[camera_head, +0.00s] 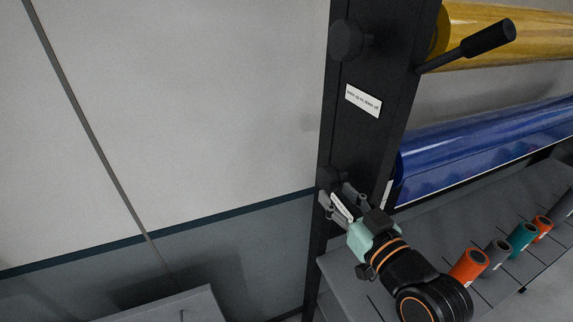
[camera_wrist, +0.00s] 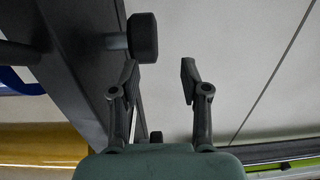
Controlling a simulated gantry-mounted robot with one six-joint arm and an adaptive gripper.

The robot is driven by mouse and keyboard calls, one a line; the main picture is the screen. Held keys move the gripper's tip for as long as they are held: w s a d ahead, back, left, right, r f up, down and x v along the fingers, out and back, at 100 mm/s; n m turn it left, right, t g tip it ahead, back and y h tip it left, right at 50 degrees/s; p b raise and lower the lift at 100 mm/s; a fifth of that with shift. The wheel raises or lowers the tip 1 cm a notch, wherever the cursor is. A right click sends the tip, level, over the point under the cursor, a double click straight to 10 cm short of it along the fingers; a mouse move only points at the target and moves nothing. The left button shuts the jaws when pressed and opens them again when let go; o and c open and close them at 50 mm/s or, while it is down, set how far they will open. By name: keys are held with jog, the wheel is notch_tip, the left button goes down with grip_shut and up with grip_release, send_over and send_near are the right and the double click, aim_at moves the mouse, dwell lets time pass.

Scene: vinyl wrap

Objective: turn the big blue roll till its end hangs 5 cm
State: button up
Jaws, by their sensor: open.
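The big blue roll (camera_head: 485,135) lies across the black rack at the right in the head view. A blue band shows along its lower side, ending at a pale edge; I cannot tell its hanging length. A dark knob (camera_head: 330,177) sits low on the rack's post. My gripper (camera_head: 335,203) is open beside and just below this knob. In the wrist view a large dark knob (camera_wrist: 143,37) on a short shaft stands beyond the fingertips, nearer the left finger. Nothing lies between my fingers (camera_wrist: 160,72). A bit of blue (camera_wrist: 18,82) shows at the left edge.
A yellow roll (camera_head: 520,35) lies above the blue one, with a black crank handle (camera_head: 488,38) before it. Another knob (camera_head: 347,40) and a label (camera_head: 363,101) are on the post (camera_head: 372,75).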

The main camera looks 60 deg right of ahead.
aim_at(334, 189)
jog(key=shift+s+d+r, duration=0.15)
jog(key=shift+s+d, duration=0.3)
jog(key=shift+d, duration=0.3)
jog(key=p+x, duration=0.1)
jog(key=x, duration=0.6)
jog(key=shift+w+d, duration=0.1)
jog(key=shift+d, duration=0.05)
